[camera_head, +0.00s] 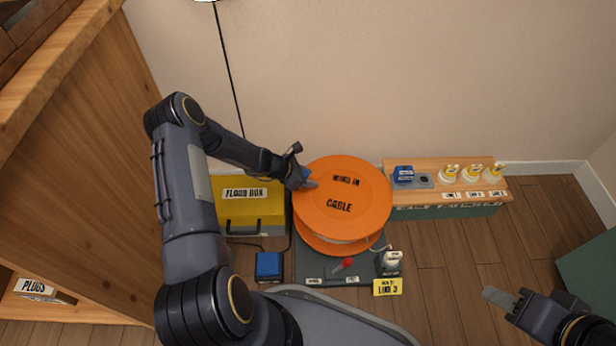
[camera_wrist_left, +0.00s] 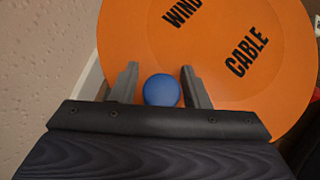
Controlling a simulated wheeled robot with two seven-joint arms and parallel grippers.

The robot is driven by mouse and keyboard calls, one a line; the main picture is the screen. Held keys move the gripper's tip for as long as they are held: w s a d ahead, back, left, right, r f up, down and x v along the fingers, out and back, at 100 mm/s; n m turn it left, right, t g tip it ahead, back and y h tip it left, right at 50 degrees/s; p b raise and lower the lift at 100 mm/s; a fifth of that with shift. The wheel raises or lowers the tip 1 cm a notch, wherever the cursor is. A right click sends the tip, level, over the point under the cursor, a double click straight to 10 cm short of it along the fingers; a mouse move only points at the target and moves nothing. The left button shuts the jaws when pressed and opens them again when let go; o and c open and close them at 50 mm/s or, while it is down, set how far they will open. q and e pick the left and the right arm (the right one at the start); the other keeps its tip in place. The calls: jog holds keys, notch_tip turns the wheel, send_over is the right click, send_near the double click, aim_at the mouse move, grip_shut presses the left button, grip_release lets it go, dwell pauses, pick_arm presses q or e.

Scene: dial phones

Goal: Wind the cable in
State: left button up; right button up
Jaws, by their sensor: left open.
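The large orange cable reel (camera_head: 345,220), lettered "CABLE" with a "WIND IN" marking, stands on a dark grey base (camera_head: 310,262). Its orange disc also fills much of the left wrist view (camera_wrist_left: 215,75). A round blue knob (camera_wrist_left: 162,90) is at the disc's edge. My left gripper (camera_head: 305,181) is at the reel's left rim. In the left wrist view its open fingers (camera_wrist_left: 160,85) stand on either side of the knob, with small gaps. Pale cable shows under the disc. My right gripper (camera_head: 497,298) is at the lower right, away from the reel; its finger gap is not clear.
A red-tipped lever (camera_head: 347,263) and a white plug (camera_head: 392,260) are at the base's front. A yellow flood box (camera_head: 250,208) and blue box (camera_head: 268,265) stand left. A wooden shelf (camera_head: 440,201) with labelled line sockets is right.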

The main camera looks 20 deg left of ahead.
pick_arm(q)
jog(key=p+v, duration=0.3)
jog(key=v, duration=0.4)
jog(key=shift+w, duration=0.1)
jog(key=shift+s+a+r, duration=0.2)
jog(key=shift+s+r, duration=0.1)
